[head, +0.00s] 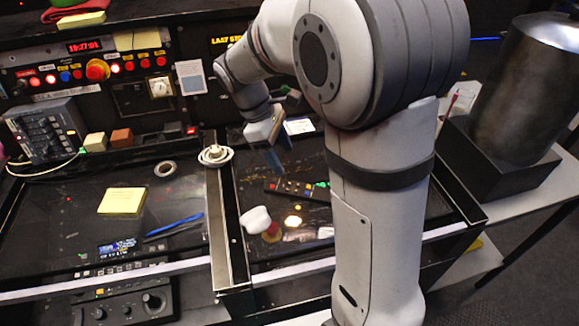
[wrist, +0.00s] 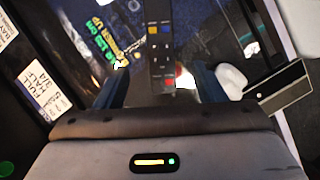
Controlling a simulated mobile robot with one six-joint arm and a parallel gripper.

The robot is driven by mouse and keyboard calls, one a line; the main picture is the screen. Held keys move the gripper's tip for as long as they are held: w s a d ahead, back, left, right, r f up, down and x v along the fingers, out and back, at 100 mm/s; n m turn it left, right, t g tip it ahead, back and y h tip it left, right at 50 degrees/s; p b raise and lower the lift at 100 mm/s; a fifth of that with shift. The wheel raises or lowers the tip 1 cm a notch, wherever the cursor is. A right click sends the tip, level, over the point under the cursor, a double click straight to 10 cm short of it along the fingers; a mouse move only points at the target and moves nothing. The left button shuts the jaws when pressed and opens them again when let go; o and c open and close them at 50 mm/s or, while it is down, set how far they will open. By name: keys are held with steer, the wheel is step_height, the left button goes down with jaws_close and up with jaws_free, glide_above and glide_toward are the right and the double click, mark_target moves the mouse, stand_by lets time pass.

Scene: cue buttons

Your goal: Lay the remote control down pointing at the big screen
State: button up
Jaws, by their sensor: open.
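The remote control (head: 297,189) is a dark bar with coloured buttons. It lies on the black panel to the right of the metal divider. In the wrist view the remote (wrist: 160,40) runs away from me, and its near end shows between my finger tips. My gripper (head: 272,160) is open, with its bluish fingers pointing down near the remote's left end. In the wrist view the fingers of my gripper (wrist: 161,84) stand on either side of the remote, apart from it. A dark display with yellow lettering (head: 226,41) is at the back, partly hidden by my arm; I cannot tell its full size.
Yellow notes (head: 122,201), a blue pen (head: 174,225) and a tape roll (head: 165,168) lie on the left panel. A metal cylinder (head: 522,85) stands right.

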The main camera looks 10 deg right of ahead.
steer(key=s+d+r+m+t+y, duration=0.1)
steer(key=s+d+m+t+y, duration=0.1)
steer(key=s+m, duration=0.4)
steer(key=s+d+m+t+y, duration=0.1)
steer(key=s+m+t, duration=0.1)
steer(key=s+m, duration=0.4)
steer(key=shift+s+d+r+t+y, duration=0.3)
steer(key=shift+s+d+r+y, duration=0.1)
steer(key=shift+s, duration=1.5)
steer(key=shift+c, duration=0.2)
